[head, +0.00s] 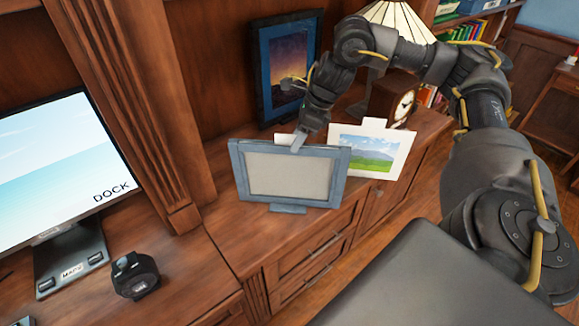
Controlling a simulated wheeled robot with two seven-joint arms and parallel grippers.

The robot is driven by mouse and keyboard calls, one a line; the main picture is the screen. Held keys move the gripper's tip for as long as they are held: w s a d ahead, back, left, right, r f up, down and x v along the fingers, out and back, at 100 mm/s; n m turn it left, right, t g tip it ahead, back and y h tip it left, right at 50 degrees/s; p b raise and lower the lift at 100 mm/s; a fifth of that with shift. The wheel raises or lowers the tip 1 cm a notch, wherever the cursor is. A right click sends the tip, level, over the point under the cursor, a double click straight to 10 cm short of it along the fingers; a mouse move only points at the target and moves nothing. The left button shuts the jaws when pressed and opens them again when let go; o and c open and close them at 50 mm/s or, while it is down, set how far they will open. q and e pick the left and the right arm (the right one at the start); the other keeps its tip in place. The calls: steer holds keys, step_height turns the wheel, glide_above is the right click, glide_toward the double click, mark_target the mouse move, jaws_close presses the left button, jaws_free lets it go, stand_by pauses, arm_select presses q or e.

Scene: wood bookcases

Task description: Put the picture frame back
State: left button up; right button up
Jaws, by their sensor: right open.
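Three frames stand on the wooden cabinet (222,235); I cannot tell which one the task means. A blue-grey frame (236,172) with a blank beige panel and a small foot stands upright near the front edge. A white frame (400,163) with a green landscape picture stands just behind it to the right. A dark blue frame (262,75) with a sunset picture stands at the back against the wood panel. My right gripper (294,112) is open and seems empty, its fingers above and behind the blue-grey frame's top edge. One fingertip overlaps that edge; contact is unclear. My left gripper is out of view.
A clock (403,106) and a lamp (395,17) stand behind my right arm. A screen reading DOCK (55,165) and a small black device (135,276) are on the left. A thick wooden post (130,90) separates the screen from the frames. The cabinet's front left top is clear.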

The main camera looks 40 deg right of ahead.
mark_target(289, 145)
steer(key=x, duration=0.2)
steer(key=p+x, duration=0.1)
steer(key=x, duration=0.1)
steer(key=shift+w+a+r, duration=0.1)
steer(key=shift+a+r, duration=0.1)
steer(key=shift+a, duration=0.05)
steer(key=shift+f, duration=0.3)
steer(key=shift+f, duration=0.15)
jaws_close()
stand_by(1.1)
steer(key=shift+w, duration=0.15)
